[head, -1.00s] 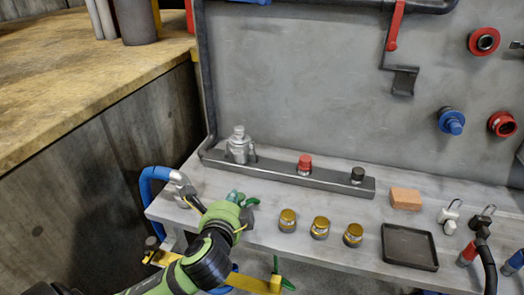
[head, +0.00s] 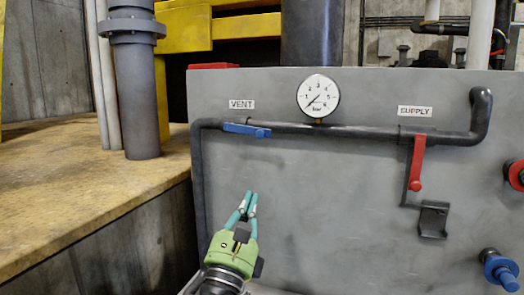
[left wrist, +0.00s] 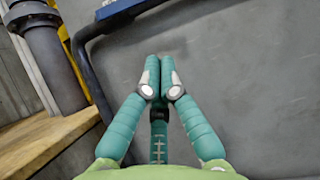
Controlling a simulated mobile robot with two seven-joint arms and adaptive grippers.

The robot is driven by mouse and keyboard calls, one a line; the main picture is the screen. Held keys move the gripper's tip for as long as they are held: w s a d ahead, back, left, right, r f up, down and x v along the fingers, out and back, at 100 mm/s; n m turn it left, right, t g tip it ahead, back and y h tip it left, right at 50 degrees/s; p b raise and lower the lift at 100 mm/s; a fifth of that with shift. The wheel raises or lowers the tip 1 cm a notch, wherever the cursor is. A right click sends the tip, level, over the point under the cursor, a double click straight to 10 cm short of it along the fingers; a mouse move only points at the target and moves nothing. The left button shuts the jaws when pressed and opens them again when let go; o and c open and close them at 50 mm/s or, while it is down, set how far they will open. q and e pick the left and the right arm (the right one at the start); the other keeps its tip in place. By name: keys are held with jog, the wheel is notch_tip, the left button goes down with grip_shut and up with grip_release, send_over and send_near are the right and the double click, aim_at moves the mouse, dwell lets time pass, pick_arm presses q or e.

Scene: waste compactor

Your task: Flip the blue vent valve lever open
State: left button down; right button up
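The blue vent lever (head: 247,130) sits on the dark pipe under the VENT label (head: 241,104). It lies nearly level along the pipe, with its free end to the right. In the left wrist view the blue lever (left wrist: 120,9) shows at the top edge, beyond my fingers. My left gripper (head: 250,194) points up in front of the grey panel, below the lever and apart from it. Its teal fingers are together with nothing between them; the fingertips also show in the left wrist view (left wrist: 160,62). My right gripper is in neither view.
A pressure gauge (head: 318,96) stands on the pipe right of the vent. A red supply lever (head: 416,162) hangs down farther right, above a dark bracket (head: 433,219). A worn yellow bench (head: 90,185) with a grey post (head: 137,85) is at left.

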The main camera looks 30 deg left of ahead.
aim_at(245, 131)
pick_arm(q)
jog(key=w+a+r+n+y+p, duration=0.1)
jog(key=w+a+r+n+p, duration=0.1)
jog(key=w+r+p, duration=0.5)
notch_tip(245, 131, up, 3)
jog(key=shift+w+r+n+g, duration=0.15)
jog(key=shift+w+n+g, duration=0.05)
jog(key=shift+n+g, duration=0.1)
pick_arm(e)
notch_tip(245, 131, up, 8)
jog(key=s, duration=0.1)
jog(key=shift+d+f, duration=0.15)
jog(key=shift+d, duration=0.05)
pick_arm(q)
jog(key=shift+a+y, duration=0.1)
jog(key=shift+y, duration=0.2)
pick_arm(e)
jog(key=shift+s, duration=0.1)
